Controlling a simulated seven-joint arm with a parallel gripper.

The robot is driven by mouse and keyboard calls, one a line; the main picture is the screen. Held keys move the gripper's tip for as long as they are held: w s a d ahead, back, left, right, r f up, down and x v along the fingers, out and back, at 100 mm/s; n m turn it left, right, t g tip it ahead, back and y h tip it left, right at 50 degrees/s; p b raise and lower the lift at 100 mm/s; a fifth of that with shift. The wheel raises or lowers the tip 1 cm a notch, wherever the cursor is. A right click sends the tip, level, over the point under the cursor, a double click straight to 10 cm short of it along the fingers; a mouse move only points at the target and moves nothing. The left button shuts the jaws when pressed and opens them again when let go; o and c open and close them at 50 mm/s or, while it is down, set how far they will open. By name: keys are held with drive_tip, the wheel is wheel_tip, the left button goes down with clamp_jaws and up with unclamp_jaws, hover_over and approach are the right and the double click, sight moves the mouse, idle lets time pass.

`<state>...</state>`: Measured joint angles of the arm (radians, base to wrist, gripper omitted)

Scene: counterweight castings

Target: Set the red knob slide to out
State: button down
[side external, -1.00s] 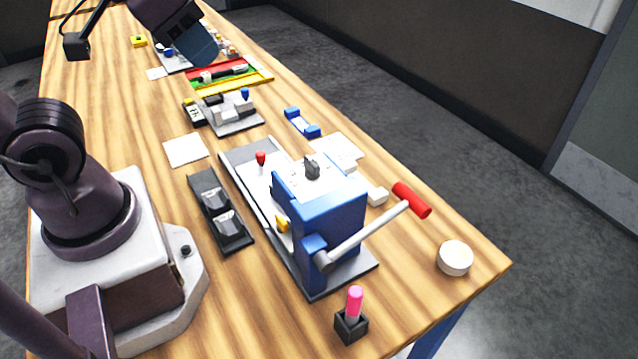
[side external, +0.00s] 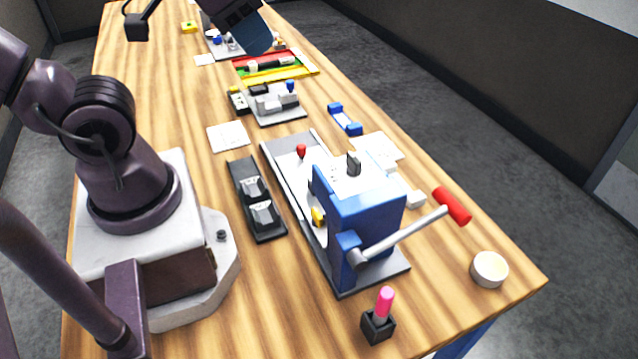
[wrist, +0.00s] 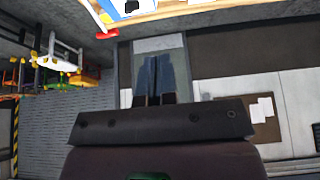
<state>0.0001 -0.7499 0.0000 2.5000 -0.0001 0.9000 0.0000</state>
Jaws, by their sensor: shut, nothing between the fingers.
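The small red knob (side external: 301,150) stands up at the far end of a pale slide plate in a long grey fixture (side external: 283,142), in the side view. A blue block (side external: 365,215) with a long lever stands on the near end of this fixture and hides part of it. The slide's markings are too small to read. My gripper (side external: 262,40), with blue fingers, is high up at the top of the side view, well apart from the knob. In the wrist view its fingers (wrist: 160,62) are together and empty. The knob cannot be made out there.
The lever's red grip (side external: 452,205) sticks out to the right. A black double-switch unit (side external: 257,200) lies left of the fixture. A pink-topped stick (side external: 384,303) and a round white dish (side external: 489,269) are in front. Grey and coloured fixtures (side external: 275,67) stand behind.

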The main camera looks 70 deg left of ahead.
idle(0.3)
drive_tip(key=c, duration=1.6)
unclamp_jaws()
drive_tip(key=o, duration=0.4)
drive_tip(key=shift+w+a+f, duration=0.1)
drive_tip(key=shift+a+f, duration=0.15)
drive_tip(key=shift+f, duration=0.05)
drive_tip(key=shift+c, duration=0.2)
drive_tip(key=shift+o, duration=1.3)
drive_tip(key=w+a+f+n+g, duration=0.2)
drive_tip(key=w+a+f+g, duration=0.2)
drive_tip(key=w+a+f, duration=0.1)
wheel_tip(320, 180, down, 3)
drive_tip(key=shift+a+r, duration=0.1)
drive_tip(key=shift+a, duration=0.75)
drive_tip(key=m+g, duration=0.2)
drive_tip(key=m, duration=0.3)
hover_over(302, 145)
wheel_tip(302, 145, down, 12)
wheel_tip(302, 145, down, 12)
drive_tip(key=shift+r, duration=0.1)
drive_tip(key=shift+c, duration=0.2)
